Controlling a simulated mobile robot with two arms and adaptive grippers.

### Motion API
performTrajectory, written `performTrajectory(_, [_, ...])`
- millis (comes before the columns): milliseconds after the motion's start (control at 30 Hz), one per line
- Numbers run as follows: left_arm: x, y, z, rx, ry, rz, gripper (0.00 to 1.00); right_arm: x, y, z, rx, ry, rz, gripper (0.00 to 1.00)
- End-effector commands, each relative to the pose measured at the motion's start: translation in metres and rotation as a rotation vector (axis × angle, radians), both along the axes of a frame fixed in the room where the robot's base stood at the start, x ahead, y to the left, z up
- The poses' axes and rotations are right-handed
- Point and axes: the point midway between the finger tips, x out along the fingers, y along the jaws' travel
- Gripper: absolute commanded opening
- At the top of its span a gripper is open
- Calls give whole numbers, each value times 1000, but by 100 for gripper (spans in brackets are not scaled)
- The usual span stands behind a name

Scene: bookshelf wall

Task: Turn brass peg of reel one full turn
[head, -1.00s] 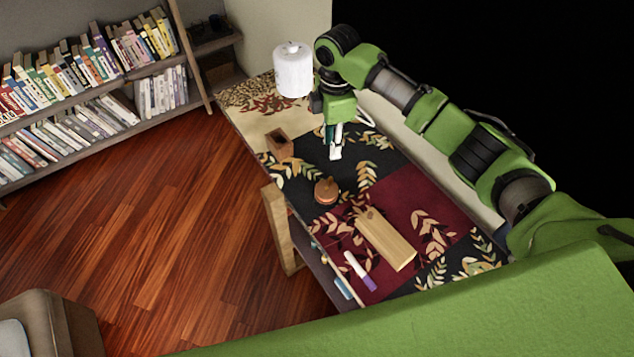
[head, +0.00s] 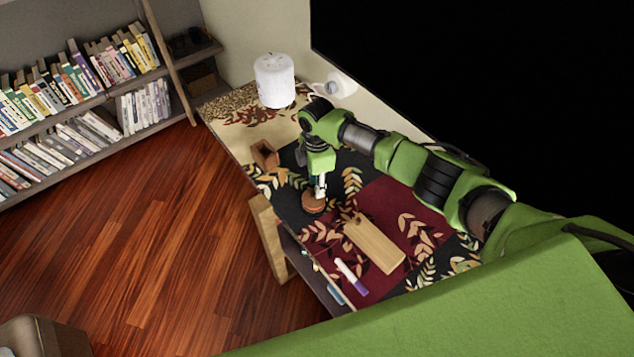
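The reel (head: 313,204) is a small round reddish-brown piece lying on the patterned cloth, near the table's left edge. My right gripper (head: 320,192) points down right at the top of the reel, with its fingertips over or against it. The brass peg is hidden or too small to make out behind the fingers. I cannot tell whether the fingers are open or closed on it. My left gripper is not in view.
A wooden board (head: 374,243) lies close to the reel, with a purple-and-white marker (head: 351,275) nearer me. A brown wooden box (head: 265,154) and a white cylindrical lamp (head: 274,82) stand farther back. Bookshelves (head: 75,100) line the left wall.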

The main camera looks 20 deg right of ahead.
Motion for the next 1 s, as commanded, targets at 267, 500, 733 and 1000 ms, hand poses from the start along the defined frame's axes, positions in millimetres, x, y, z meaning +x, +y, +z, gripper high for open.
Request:
performTrajectory(267, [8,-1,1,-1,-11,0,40,0,0,0,-1,0,0,6])
performTrajectory(500, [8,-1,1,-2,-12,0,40,0,0,0,-1,0,-2,0])
performTrajectory(733, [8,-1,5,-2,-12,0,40,-1,-1,1,-2,1,-43,0])
performTrajectory(1000, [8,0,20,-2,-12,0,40,-4,-4,3,-1,3,-211,0])
